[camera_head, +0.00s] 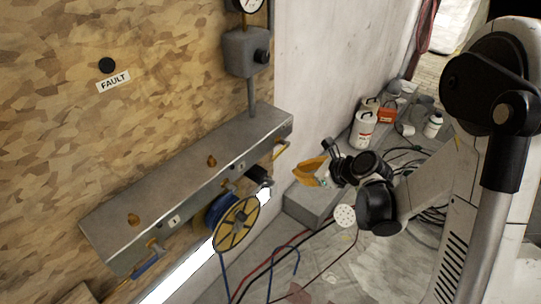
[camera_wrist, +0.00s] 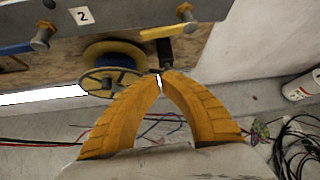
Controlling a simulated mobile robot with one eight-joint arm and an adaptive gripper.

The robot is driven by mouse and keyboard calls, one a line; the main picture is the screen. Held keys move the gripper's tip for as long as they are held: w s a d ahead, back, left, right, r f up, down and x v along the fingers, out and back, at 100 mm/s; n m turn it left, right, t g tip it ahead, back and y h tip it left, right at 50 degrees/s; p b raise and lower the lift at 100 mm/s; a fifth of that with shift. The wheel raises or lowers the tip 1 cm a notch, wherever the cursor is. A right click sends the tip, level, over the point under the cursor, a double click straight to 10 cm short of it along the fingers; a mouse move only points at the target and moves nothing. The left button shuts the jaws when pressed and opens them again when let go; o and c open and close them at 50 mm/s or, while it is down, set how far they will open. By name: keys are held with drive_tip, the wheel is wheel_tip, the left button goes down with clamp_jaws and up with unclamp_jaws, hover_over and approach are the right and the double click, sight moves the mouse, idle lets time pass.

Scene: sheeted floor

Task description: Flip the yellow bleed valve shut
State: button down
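The yellow bleed valve handle (camera_head: 281,150) is a short lever at the right end of the grey metal manifold (camera_head: 190,185). In the wrist view the yellow handle (camera_wrist: 170,29) lies sideways below a metal stem, at the top of the picture. My gripper (camera_head: 296,171) has orange curved fingers and hangs to the right of the handle and a little lower in the picture, apart from it. In the wrist view my gripper's (camera_wrist: 160,77) fingertips nearly meet, with a thin gap and nothing between them.
A blue handle (camera_wrist: 18,47) sits at the manifold's other end. A yellow spoked reel (camera_head: 237,224) and a black handle (camera_wrist: 165,50) are close by. A pressure gauge (camera_head: 249,5) stands above. Bottles (camera_head: 363,130) and cables lie on the right. Floor below is partly clear.

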drive_tip(key=b+x, duration=0.4)
drive_tip(key=x, duration=0.6)
drive_tip(key=r, duration=0.4)
drive_tip(key=shift+s+a+r, duration=0.15)
drive_tip(key=shift+s+a, duration=0.15)
drive_tip(key=shift+s, duration=0.1)
drive_tip(key=shift+a+r+g+y+p, duration=0.1)
drive_tip(key=shift+r+g+y+p, duration=0.3)
drive_tip(key=shift+r, duration=0.5)
